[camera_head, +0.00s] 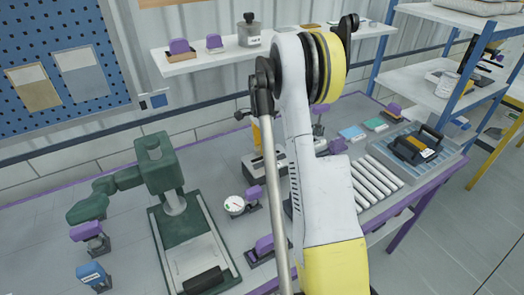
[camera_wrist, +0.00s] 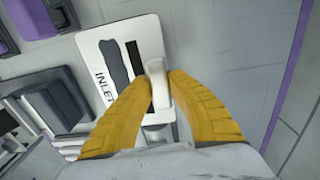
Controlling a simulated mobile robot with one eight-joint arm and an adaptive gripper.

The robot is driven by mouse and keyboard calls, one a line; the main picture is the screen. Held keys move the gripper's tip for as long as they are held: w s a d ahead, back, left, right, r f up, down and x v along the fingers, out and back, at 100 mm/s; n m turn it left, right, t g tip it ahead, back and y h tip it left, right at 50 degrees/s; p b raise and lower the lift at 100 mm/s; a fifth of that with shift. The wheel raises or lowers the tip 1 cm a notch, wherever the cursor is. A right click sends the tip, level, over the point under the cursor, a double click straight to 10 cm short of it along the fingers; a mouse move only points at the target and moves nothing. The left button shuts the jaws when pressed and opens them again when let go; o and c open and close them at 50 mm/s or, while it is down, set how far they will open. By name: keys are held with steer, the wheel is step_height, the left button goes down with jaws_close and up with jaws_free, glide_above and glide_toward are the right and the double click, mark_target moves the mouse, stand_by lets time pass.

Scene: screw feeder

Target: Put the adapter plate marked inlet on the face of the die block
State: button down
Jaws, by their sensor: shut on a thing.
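In the wrist view a pale plate (camera_wrist: 102,45) with rounded corners carries the printed letters INLE, the rest covered by a yellow finger. It has a dark irregular shape and a dark slot on its face. My gripper (camera_wrist: 158,78) has its two yellow fingers shut on a white upright tab (camera_wrist: 156,68) on this plate. I cannot tell whether the plate rests on the bench or hangs above it. In the head view my arm hides the gripper and the plate. I cannot make out for certain which thing is the die block.
A grey block with a dark face (camera_wrist: 58,103) is left of the plate. In the head view a green press (camera_head: 160,165), a dial gauge (camera_head: 234,205), white rods (camera_head: 375,180) and a grey tray (camera_head: 440,165) stand on the bench. The bench right of the plate is clear.

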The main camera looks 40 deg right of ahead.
steer(key=shift+f, duration=0.3)
steer(key=c, duration=1.4)
jaws_free()
